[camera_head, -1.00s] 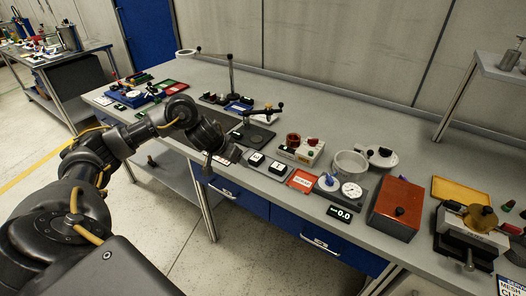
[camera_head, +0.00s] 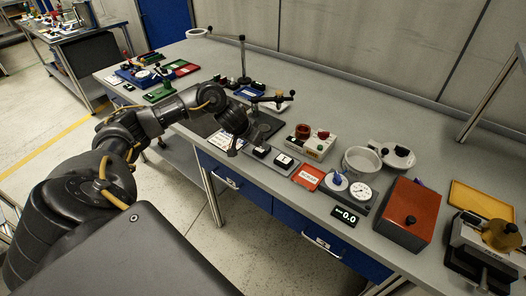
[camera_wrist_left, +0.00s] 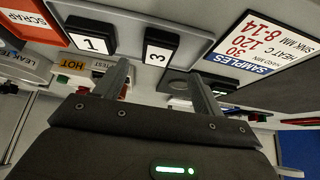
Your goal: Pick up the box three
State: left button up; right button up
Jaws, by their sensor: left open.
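Box three is a small black box with a white face marked 3 (camera_wrist_left: 161,48), and it also shows in the head view (camera_head: 261,150). It stands on the bench beside a similar box marked 1 (camera_wrist_left: 91,38). My left gripper (camera_wrist_left: 160,72) is open and empty, its two fingers apart. In the left wrist view box three appears beyond the fingertips, between their lines; contact is not visible. My right gripper is not in view.
A red SCRAP plate (camera_head: 308,177) lies right of the boxes. A white SAMPLES card (camera_wrist_left: 262,42) lies on box three's other side. A dial device (camera_head: 357,191) and a red-topped box (camera_head: 408,208) stand farther right.

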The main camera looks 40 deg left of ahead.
aim_at(260, 149)
pick_arm(q)
jog(key=shift+d+f, duration=0.1)
jog(key=x, duration=0.5)
jog(key=shift+s+d, duration=0.1)
jog(key=shift+d, duration=0.05)
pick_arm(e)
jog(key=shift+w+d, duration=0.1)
pick_arm(q)
jog(key=shift+s, duration=0.1)
jog(key=shift+c, duration=0.4)
jog(key=c, duration=1)
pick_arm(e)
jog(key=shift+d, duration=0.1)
